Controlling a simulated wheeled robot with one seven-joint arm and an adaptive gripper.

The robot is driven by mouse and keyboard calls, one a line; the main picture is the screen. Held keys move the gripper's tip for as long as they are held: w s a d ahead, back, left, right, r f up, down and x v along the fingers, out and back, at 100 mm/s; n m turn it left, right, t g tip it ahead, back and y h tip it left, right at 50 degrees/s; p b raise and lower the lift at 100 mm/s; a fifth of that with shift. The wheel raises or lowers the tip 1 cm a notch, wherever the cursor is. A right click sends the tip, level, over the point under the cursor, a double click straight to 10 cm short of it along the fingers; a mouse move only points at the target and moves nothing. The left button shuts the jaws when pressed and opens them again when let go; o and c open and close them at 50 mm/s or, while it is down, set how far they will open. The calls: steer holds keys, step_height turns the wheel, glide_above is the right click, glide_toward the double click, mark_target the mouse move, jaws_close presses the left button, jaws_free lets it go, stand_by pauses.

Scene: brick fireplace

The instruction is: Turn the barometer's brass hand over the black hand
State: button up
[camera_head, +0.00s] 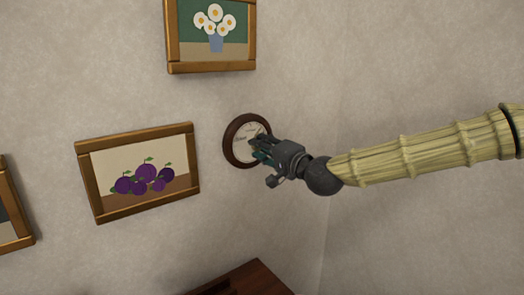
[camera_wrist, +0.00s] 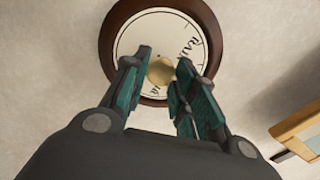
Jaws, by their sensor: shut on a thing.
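The round barometer (camera_head: 230,146) hangs on the wall, with a dark brown wooden rim and a cream dial. In the wrist view, the barometer (camera_wrist: 113,38) shows lettering on its dial, and a round brass knob (camera_wrist: 162,70) at the middle. My gripper (camera_head: 259,147) is in front of the dial's right side in the head view. In the wrist view, my gripper (camera_wrist: 166,60) has its teal-padded fingers on either side of the brass knob, shut on it. The brass hand and the black hand cannot be clearly made out; the fingers cover part of the dial.
A framed plum picture (camera_head: 140,170) hangs left of the barometer, and a framed daisy picture (camera_head: 211,36) above it. Another frame (camera_head: 14,205) is cut off at the left edge. Dark wooden furniture (camera_head: 255,280) stands below. The wall to the right is bare.

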stand_by(0.4)
steer(key=o, duration=1)
steer(key=shift+d, duration=0.1)
steer(key=shift+o, duration=0.2)
steer(key=v, duration=1.2)
